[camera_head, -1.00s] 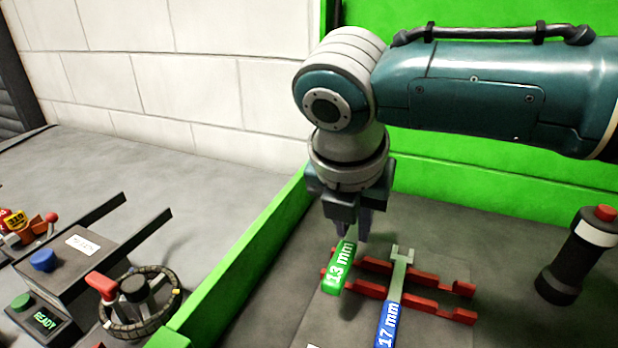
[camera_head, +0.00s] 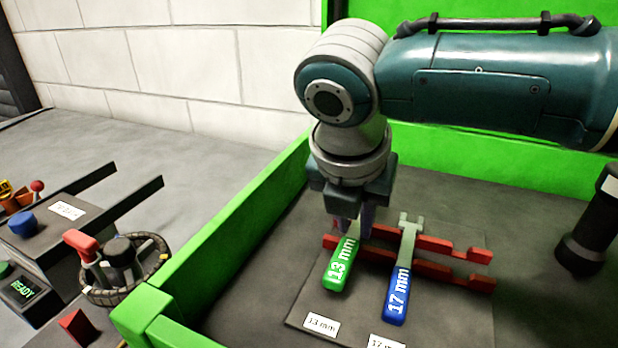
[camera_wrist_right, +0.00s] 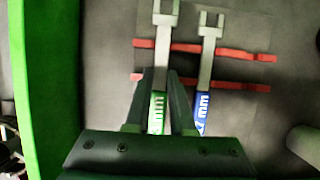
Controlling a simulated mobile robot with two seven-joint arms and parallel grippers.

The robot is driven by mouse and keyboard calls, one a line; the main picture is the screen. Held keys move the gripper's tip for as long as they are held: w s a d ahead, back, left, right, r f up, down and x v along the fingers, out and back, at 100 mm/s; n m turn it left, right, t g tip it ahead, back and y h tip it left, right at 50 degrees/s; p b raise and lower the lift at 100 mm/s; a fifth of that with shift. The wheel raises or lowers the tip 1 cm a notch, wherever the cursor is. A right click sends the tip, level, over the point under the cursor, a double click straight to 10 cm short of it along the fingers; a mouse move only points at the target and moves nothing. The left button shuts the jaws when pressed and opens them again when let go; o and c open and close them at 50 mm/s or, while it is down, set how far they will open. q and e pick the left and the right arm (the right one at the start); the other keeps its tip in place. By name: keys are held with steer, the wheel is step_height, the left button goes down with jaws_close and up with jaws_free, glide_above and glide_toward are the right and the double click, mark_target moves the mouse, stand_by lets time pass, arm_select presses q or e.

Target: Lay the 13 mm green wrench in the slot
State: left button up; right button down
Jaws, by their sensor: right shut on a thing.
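The 13 mm green wrench (camera_head: 341,264) lies along the left side of the red slotted rack (camera_head: 430,242), its green handle toward the front. My right gripper (camera_head: 352,228) is shut on it from above. In the right wrist view the green wrench (camera_wrist_right: 161,100) runs between my two fingers, with its grey open jaw reaching past the red rails. I cannot tell whether it is fully seated in the slot. The blue 17 mm wrench (camera_head: 397,295) rests across the rack just to the right. My left gripper is not in view.
A "13 mm" label (camera_head: 321,324) lies in front of the green handle. A green tray wall (camera_head: 235,235) rises at the left. A black cylinder (camera_head: 590,235) stands at the right. A round basket with tools (camera_head: 125,268) sits outside the wall.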

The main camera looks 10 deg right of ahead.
steer(key=shift+p, duration=0.6)
stand_by(0.8)
stand_by(0.5)
steer(key=shift+f+b, duration=0.45)
steer(key=shift+f, duration=0.2)
stand_by(0.6)
stand_by(0.5)
steer(key=shift+p, duration=0.3)
steer(key=shift+r+p, duration=0.55)
steer(key=shift+p, duration=0.05)
steer(key=shift+f+b, duration=0.35)
steer(key=shift+f, duration=0.15)
stand_by(0.8)
stand_by(0.4)
